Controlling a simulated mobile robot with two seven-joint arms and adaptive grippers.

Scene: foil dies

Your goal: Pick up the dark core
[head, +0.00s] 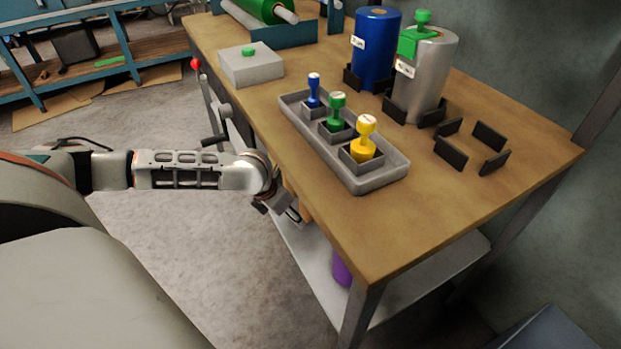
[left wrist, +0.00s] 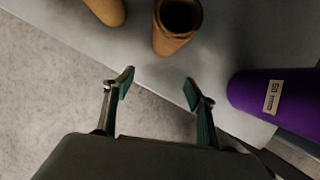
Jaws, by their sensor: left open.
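In the left wrist view a brown hollow core (left wrist: 170,44) stands on the grey lower shelf, its dark open end facing the camera; it is the darker of two cores. A lighter tan core (left wrist: 106,9) is to its left, cut off by the picture's top edge. My left gripper (left wrist: 158,90) is open and empty, its fingertips short of the brown core and apart from it. My right gripper is not in view.
The wooden bench top (head: 390,235) overhangs the shelf (head: 400,310). On top are a grey tray (head: 375,183) of coloured stamps, a blue roll (head: 376,60) and a silver roll (head: 424,85).

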